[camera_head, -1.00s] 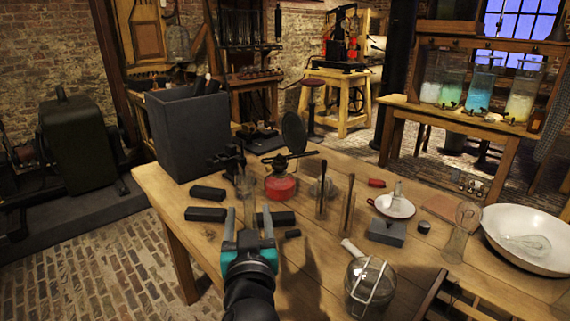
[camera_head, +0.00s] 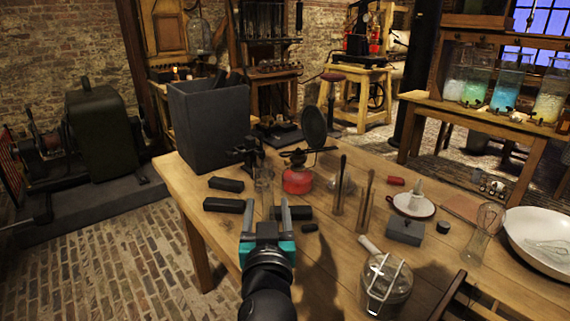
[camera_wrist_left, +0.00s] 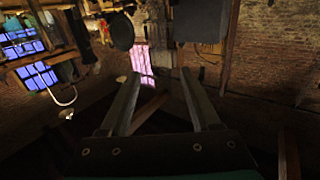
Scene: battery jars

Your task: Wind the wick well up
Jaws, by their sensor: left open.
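A small burner with a red base (camera_head: 297,181) stands on the wooden table, with a dark round disc (camera_head: 313,126) above and behind it. Dark metal arms reach out from its top; I cannot make out the wick or which part winds it. My left gripper (camera_head: 266,207) is open and empty, in front of the burner and a little left of it, apart from it. In the left wrist view, the two fingers (camera_wrist_left: 160,76) stand spread, with a dark disc (camera_wrist_left: 121,32) beyond them at the upper left. My right gripper is not in view.
A tall grey box (camera_head: 208,128) stands behind at the left. Dark blocks (camera_head: 226,184) lie near the gripper. A clear glass tube (camera_head: 264,185) stands just beyond the fingers. Thin upright rods (camera_head: 339,185), a lidded glass jar (camera_head: 385,282) and a white bowl (camera_head: 540,235) are further right.

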